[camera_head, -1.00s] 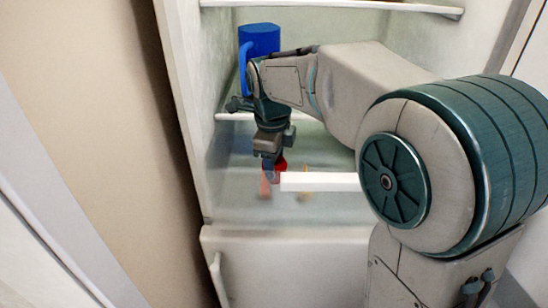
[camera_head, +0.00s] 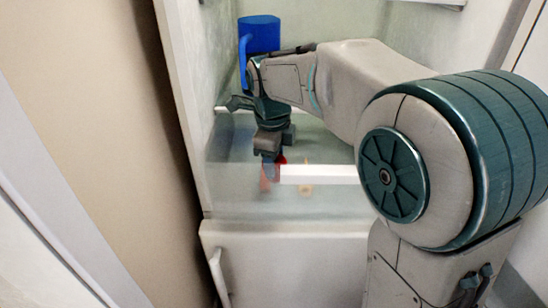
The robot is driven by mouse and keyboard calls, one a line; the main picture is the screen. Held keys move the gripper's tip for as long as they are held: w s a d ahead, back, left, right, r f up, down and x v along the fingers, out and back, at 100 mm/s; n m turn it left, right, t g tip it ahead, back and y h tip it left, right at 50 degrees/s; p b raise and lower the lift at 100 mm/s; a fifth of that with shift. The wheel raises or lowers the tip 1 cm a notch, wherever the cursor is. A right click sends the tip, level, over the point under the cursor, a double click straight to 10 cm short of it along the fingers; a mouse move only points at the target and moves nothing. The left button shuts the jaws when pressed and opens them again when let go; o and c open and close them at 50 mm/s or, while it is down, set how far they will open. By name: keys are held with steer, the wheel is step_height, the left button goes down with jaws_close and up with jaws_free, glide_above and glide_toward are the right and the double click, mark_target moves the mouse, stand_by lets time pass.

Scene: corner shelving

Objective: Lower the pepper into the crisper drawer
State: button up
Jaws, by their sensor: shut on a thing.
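My gripper (camera_head: 269,164) points down inside the fridge and is shut on a red pepper (camera_head: 265,181). The fingers and the drawer's front hide much of the pepper. The crisper drawer (camera_head: 340,205) is a translucent bin low in the fridge, with a white bar (camera_head: 318,174) across its front. The pepper is at the left end of this bar, and its lower part shows hazily through the clear front. I cannot tell whether it touches the drawer floor. A blurred orange item (camera_head: 306,188) lies behind the clear front, right of the pepper.
A blue pitcher (camera_head: 260,35) stands behind my wrist on a shelf. The fridge's left wall (camera_head: 185,100) is close to my gripper. A white lower panel with a handle (camera_head: 218,275) is below the drawer. My arm hides the right side.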

steer(key=shift+f+b, duration=0.85)
steer(key=shift+f, duration=0.55)
stand_by(0.4)
steer(key=o, duration=1)
step_height(320, 180, up, 13)
steer(key=s+p, duration=0.1)
steer(key=p, duration=0.2)
steer(key=s+d+n+p, duration=0.4)
steer(key=s+n+p, duration=0.1)
steer(key=s+n, duration=0.1)
steer(key=s+d+r+n+t+p, duration=0.1)
steer(key=s+d+n+p, duration=0.4)
steer(key=n, duration=0.3)
steer(key=s+d+n+p, duration=0.5)
steer(key=s+n, duration=0.1)
steer(key=n, duration=0.1)
steer(key=shift+s+r+n, duration=0.3)
